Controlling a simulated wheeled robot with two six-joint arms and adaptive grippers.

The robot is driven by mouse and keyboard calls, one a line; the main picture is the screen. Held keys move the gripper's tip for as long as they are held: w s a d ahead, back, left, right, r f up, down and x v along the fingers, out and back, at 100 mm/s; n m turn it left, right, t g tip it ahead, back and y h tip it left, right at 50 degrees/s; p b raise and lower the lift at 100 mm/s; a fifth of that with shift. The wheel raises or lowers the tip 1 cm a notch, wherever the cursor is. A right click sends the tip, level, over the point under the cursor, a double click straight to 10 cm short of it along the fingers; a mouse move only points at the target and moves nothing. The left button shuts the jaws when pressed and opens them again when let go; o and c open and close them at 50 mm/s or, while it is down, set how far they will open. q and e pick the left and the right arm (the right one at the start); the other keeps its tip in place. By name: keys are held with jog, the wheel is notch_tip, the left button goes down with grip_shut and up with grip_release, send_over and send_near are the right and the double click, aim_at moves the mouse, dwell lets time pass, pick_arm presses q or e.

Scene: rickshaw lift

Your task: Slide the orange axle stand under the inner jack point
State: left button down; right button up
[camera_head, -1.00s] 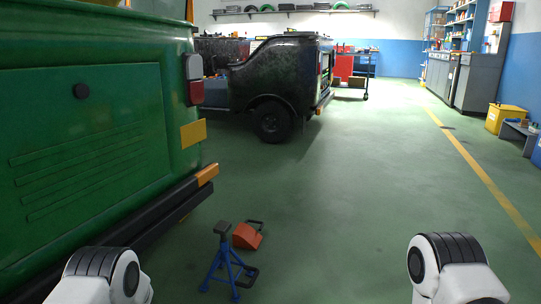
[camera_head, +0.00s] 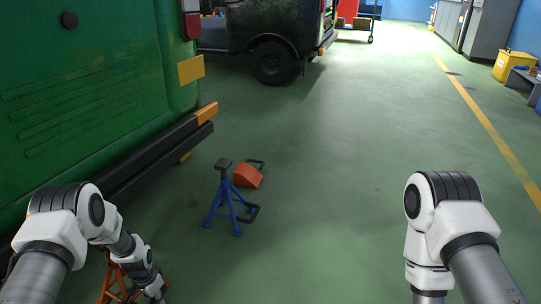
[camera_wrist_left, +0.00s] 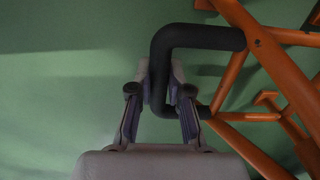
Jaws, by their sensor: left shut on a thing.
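The orange axle stand (camera_head: 112,281) is at the lower left in the head view, partly hidden behind my left arm. In the left wrist view its orange legs (camera_wrist_left: 275,80) fill the right side, and its black handle loop (camera_wrist_left: 200,37) reaches between my fingers. My left gripper (camera_wrist_left: 162,85) is shut on this black handle; in the head view it (camera_head: 158,292) is low by the stand. The green vehicle (camera_head: 90,90) stands at the left with its black rear bumper (camera_head: 150,160). The inner jack point is not visible. My right gripper is out of view.
A blue axle stand (camera_head: 228,200) stands on the floor right of the bumper. A red-orange wheel chock (camera_head: 247,176) with a black handle lies just behind it. A dark vehicle (camera_head: 270,45) is farther back. The green floor to the right is clear.

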pick_arm(q)
jog(key=shift+w+a+b, duration=0.3)
jog(key=shift+a+b, duration=0.05)
jog(key=shift+a, duration=0.55)
jog(key=shift+w+a+b, duration=0.3)
jog(key=shift+a, duration=0.55)
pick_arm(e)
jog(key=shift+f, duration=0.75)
pick_arm(q)
jog(key=shift+w+a+r, duration=0.1)
jog(key=shift+w+a, duration=0.15)
jog(key=shift+a, duration=0.45)
jog(key=shift+w+a, duration=0.2)
jog(key=shift+a, duration=0.5)
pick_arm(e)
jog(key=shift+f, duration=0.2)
pick_arm(q)
jog(key=c, duration=1)
grip_release()
jog(key=shift+o, duration=0.2)
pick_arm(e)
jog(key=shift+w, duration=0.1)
